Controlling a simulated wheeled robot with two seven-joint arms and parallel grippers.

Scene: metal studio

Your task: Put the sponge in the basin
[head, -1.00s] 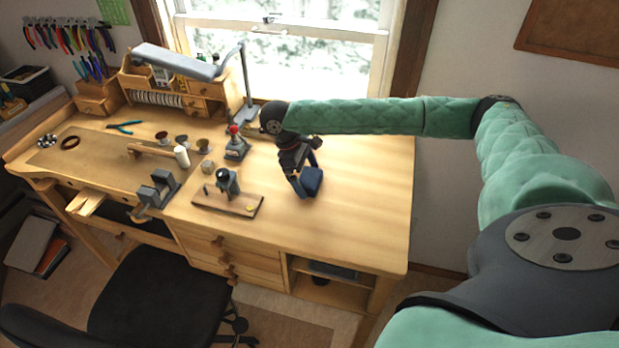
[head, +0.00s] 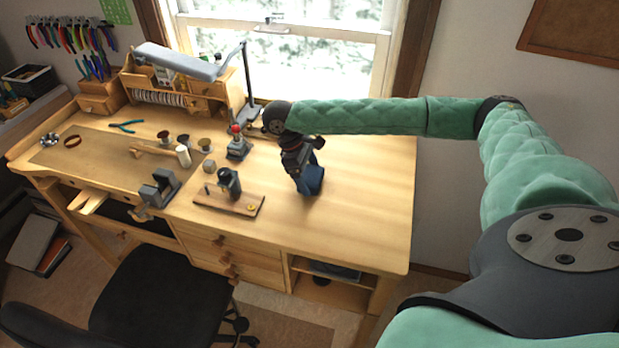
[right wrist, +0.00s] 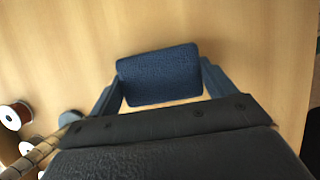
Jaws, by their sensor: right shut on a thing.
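The sponge (right wrist: 158,76) is a dark blue, rounded block between the two blue fingers of my right gripper (right wrist: 160,92) in the right wrist view. The fingers are shut on its two ends. In the head view the sponge (head: 313,181) shows below my right gripper (head: 306,172), over the right half of the wooden workbench (head: 365,215). I cannot tell if it touches the bench top. I see no basin in these views. My left gripper is out of view.
A small drill stand (head: 229,184) on a wooden board stands left of my right gripper. A red-topped tool (head: 237,146) and a lamp post (head: 247,85) stand behind it. The bench's right side is clear. A black chair (head: 160,300) stands in front.

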